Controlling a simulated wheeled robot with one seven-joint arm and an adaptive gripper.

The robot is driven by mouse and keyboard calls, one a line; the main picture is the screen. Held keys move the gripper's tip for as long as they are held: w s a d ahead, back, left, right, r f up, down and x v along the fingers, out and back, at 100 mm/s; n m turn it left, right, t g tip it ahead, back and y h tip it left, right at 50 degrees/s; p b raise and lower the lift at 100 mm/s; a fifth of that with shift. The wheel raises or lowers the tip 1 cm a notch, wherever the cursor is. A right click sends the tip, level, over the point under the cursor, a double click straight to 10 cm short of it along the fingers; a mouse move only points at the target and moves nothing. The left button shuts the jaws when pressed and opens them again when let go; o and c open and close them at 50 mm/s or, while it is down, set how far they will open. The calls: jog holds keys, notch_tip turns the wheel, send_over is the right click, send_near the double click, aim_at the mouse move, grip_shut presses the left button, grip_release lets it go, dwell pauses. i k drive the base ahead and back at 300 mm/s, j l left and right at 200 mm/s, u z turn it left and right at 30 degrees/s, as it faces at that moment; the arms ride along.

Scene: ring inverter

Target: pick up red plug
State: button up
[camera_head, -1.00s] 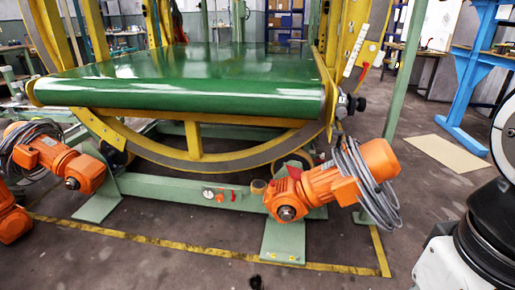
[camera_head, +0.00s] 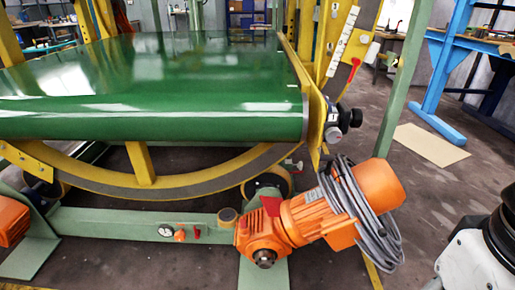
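I cannot tell for certain which red part is the red plug. A small dark-red piece (camera_head: 271,206) shows at the top of the orange gear motor (camera_head: 325,220), next to the green frame. A small red part (camera_head: 196,233) sits on the green beam beside a round gauge. A bright red piece (camera_head: 355,63) is on the yellow frame at the upper right. My gripper is not in view; only white and black parts of my arm show at the lower right edge, apart from all of these.
A green conveyor belt (camera_head: 150,100) on a yellow ring frame fills the left and middle. Grey cable (camera_head: 350,205) is coiled around the motor. A green post (camera_head: 402,80) stands right of it, with a blue bench frame (camera_head: 445,60) behind. The floor between the post and bench is mostly clear.

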aim_at(243, 224)
jog(key=i+j+z, duration=0.2)
jog(key=j+z, duration=0.15)
jog(key=j, duration=0.55)
jog(key=j+z, duration=0.35)
jog(key=j, duration=0.55)
jog(key=k+j+z, duration=0.1)
jog(key=j, duration=0.3)
jog(key=j+z, duration=0.1)
jog(key=j, duration=0.3)
jog(key=k+j+z, duration=0.1)
jog(key=j, duration=0.3)
jog(key=k+j+z, duration=0.1)
jog(key=j, duration=0.3)
jog(key=k+j+z, duration=0.1)
jog(key=j, duration=0.25)
jog(key=k, duration=0.1)
